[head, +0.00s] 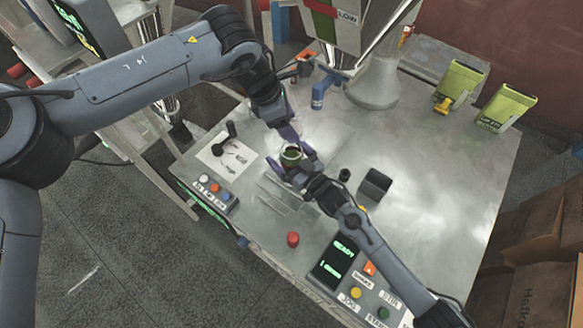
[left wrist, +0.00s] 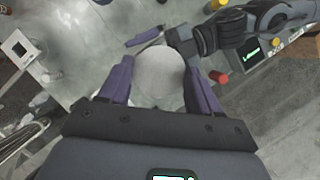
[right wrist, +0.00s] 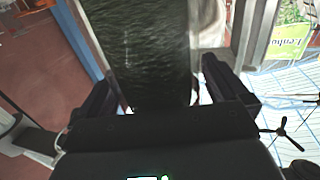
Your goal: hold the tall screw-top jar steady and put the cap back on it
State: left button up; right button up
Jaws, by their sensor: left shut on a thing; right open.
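The jar (head: 291,157) stands on the metal bench, with a pale rim and a dark greenish top. My left gripper (head: 295,143) reaches it from behind and is shut on it. In the left wrist view a rounded grey surface (left wrist: 160,72), apparently the jar, fills the space between the purple fingers. My right gripper (head: 291,173) is open, low at the jar's near side. In the right wrist view a dark textured surface (right wrist: 150,50) lies between its spread fingers; I cannot tell what it is. A red cylinder (head: 293,239), possibly the cap, stands apart nearer the front.
A dark square box (head: 375,185) and a small black cylinder (head: 344,174) stand right of the jar. Button panels (head: 215,194) and (head: 357,284) line the front edge. The bench's right side is clear.

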jog(key=shift+c, duration=0.3)
jog(key=c, duration=1.4)
pick_arm(q)
send_over(293, 147)
jog(key=a, duration=0.1)
jog(key=shift+f, duration=2.45)
pick_arm(e)
jog(key=shift+c, duration=0.2)
pick_arm(q)
jog(key=shift+f, duration=0.9)
jog(key=shift+f, duration=0.55)
